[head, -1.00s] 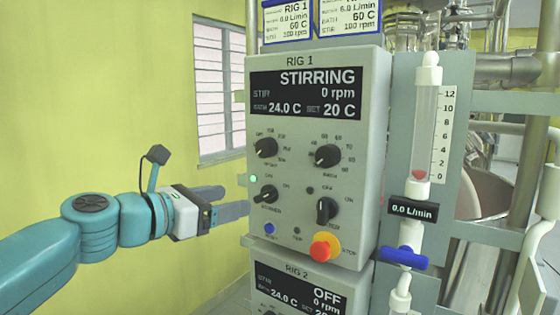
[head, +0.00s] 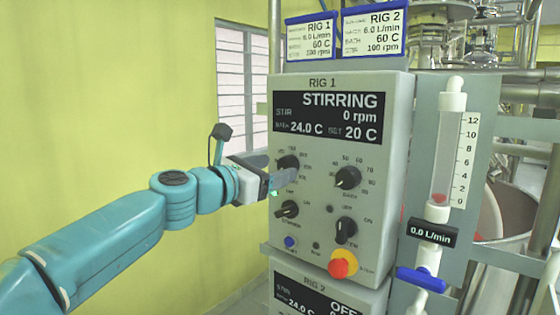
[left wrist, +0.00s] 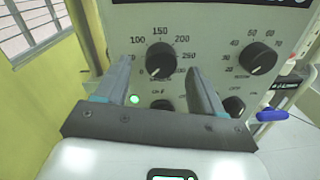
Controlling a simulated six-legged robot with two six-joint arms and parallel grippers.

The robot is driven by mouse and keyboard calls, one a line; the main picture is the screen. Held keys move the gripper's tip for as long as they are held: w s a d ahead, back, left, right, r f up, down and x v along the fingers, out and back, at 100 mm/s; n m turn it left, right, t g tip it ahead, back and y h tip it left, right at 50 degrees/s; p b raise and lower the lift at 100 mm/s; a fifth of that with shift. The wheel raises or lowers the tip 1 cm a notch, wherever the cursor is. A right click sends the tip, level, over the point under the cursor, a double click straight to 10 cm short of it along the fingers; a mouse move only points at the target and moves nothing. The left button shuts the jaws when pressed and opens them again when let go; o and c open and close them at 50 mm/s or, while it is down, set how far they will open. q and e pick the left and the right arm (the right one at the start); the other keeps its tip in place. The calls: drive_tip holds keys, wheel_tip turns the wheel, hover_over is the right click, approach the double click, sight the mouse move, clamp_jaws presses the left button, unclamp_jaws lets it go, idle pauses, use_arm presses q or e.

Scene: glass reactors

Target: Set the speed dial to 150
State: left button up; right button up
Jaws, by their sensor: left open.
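The speed dial (head: 288,162) is a black round knob at the upper left of the RIG 1 panel (head: 392,170). In the left wrist view the dial (left wrist: 160,62) lies between my fingertips, under the 150 mark; its pointer appears to face down-left, away from 150. In the left wrist view the open fingers (left wrist: 159,75) stand either side of the dial, with visible gaps. The display reads STIRRING, 0 rpm. My right gripper is not in view.
Another black dial (head: 347,177) sits to the right, with two black switches (head: 288,208) (head: 346,228) below. A red-and-yellow stop button (head: 342,263) and a blue button (head: 290,242) are lower. A flow tube (head: 447,150) with a blue valve (head: 420,279) stands at right.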

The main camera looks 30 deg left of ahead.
sight(288, 165)
use_arm(q)
drive_tip(key=shift+w+d+r, duration=0.1)
drive_tip(key=shift+w+d, duration=0.05)
drive_tip(key=shift+w, duration=0.4)
drive_tip(key=shift+w+d, duration=0.1)
drive_tip(key=shift+w, duration=0.45)
drive_tip(key=shift+w, duration=0.2)
drive_tip(key=c, duration=1)
drive_tip(key=shift+c, duration=0.2)
